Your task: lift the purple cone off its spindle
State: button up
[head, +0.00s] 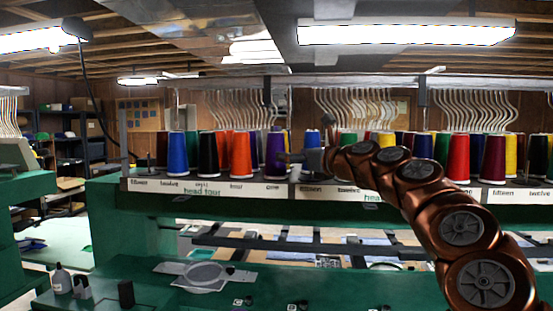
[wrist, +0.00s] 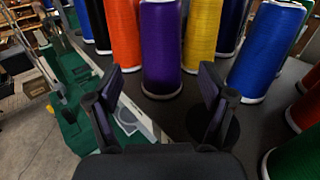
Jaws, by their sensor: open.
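The purple cone (head: 276,155) stands upright on the labelled shelf (head: 230,190) in the head view, at the right end of the left group of cones. In the wrist view the purple cone (wrist: 161,50) stands upright just beyond and between the two fingertips. My gripper (head: 298,157) reaches in from the right and is close to the cone. My gripper (wrist: 160,85) is open and empty in the wrist view, with one finger to each side of the cone's lower part. I cannot tell whether either finger touches it. The spindle is hidden inside the cone.
In the wrist view an orange cone (wrist: 122,30) stands close left, a yellow cone (wrist: 202,35) close behind right, and a blue cone (wrist: 266,50) further right. Wavy thread tubes (head: 240,105) hang above the shelf. The green machine body (head: 140,225) is below.

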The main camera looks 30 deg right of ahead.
aim_at(276, 150)
jog(key=shift+w+d, duration=0.25)
jog(key=shift+w, duration=0.05)
jog(key=shift+w+a, duration=0.2)
jog(key=shift+w, duration=0.65)
jog(key=shift+w+r+p, duration=0.15)
jog(key=shift+w+p, duration=0.3)
jog(key=shift+w+a+r+p, duration=0.1)
jog(key=shift+w+a+p, duration=0.1)
jog(key=shift+w, duration=0.55)
jog(key=shift+w+a+r+p, duration=0.15)
jog(key=shift+w+p, duration=0.1)
jog(key=shift+w, duration=0.45)
jog(key=shift+w+a+f+p, duration=0.1)
jog(key=shift+w+a+p, duration=0.1)
jog(key=shift+w, duration=0.55)
jog(key=shift+c, duration=0.4)
jog(key=c, duration=1.3)
jog(key=shift+o, duration=0.2)
jog(key=shift+d+r, duration=0.1)
